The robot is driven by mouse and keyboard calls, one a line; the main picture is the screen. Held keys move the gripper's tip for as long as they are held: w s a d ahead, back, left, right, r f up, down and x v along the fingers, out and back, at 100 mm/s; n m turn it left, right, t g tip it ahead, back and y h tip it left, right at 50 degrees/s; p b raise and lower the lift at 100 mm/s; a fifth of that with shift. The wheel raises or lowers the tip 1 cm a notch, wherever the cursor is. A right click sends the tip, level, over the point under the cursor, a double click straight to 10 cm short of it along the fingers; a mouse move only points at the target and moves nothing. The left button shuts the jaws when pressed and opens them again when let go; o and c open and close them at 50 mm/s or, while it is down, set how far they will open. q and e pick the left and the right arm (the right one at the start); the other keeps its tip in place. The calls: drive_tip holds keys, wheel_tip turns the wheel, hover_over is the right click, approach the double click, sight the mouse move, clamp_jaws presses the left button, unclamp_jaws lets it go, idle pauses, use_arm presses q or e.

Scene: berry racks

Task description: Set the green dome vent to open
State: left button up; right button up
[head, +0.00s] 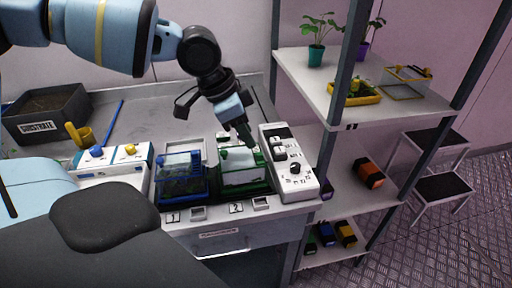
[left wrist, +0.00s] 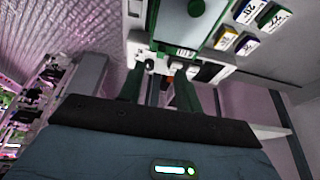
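The green dome (head: 243,168) is a pale box-shaped cover with a green frame, on the bench behind the number 2 label. My left gripper (head: 246,138) points down at its back right top edge. In the left wrist view my left gripper (left wrist: 158,88) shows two dark green fingers standing apart, with a gap between them and nothing clearly held. The green frame (left wrist: 151,18) shows beyond the fingers. The vent itself is too small and partly hidden, so its setting cannot be told. Contact cannot be told. My right gripper is not in view.
A blue dome (head: 181,178) stands left of the green one. A white control box (head: 290,168) with a black knob stands close on the right. A substrate bin (head: 45,112) is at the left. A shelf rack (head: 325,85) with plants rises at the right.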

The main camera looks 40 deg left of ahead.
sight(259, 154)
use_arm(q)
drive_tip(key=x, duration=0.6)
drive_tip(key=shift+f, duration=0.15)
clamp_jaws()
drive_tip(key=shift+w+a, duration=0.1)
